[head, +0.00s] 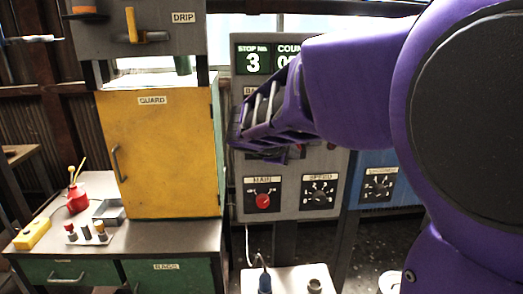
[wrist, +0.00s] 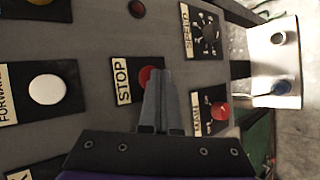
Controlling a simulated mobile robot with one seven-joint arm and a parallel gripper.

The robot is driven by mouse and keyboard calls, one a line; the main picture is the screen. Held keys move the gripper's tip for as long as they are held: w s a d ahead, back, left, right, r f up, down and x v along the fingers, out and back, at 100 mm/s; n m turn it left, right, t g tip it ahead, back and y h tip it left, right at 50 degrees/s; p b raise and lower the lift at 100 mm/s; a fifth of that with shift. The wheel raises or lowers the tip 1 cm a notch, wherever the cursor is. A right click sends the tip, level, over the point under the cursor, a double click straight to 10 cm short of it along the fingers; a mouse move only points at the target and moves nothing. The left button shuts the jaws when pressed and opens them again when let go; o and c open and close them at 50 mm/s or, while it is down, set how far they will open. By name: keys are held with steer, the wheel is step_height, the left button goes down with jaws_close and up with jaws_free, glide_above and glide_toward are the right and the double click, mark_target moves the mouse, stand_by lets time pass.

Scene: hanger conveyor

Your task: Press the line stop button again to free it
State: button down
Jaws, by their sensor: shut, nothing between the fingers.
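The red line stop button (wrist: 147,74) shows in the wrist view beside its STOP label (wrist: 122,80) on the grey control panel (wrist: 92,35). My gripper (wrist: 161,73) is shut and empty. Its fingertips overlap the right part of the button in the wrist view, and I cannot tell whether they touch it. In the head view my purple arm and hand cover the middle of the panel, so I cannot make out the stop button there.
Near the button are the red MAIN knob (wrist: 220,111), the SPEED dial (wrist: 208,33) and a white FORWARD button (wrist: 47,90). In the head view a yellow GUARD door (head: 160,155) stands left of the panel. A display (head: 254,60) reads 3.

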stand_by(0.4)
steer(key=shift+s+b, duration=0.3)
steer(key=shift+s, duration=0.05)
steer(key=shift+s+f, duration=0.1)
steer(key=s+b, duration=0.1)
steer(key=s, duration=0.5)
steer(key=shift+b, duration=0.4)
steer(key=shift+w, duration=0.1)
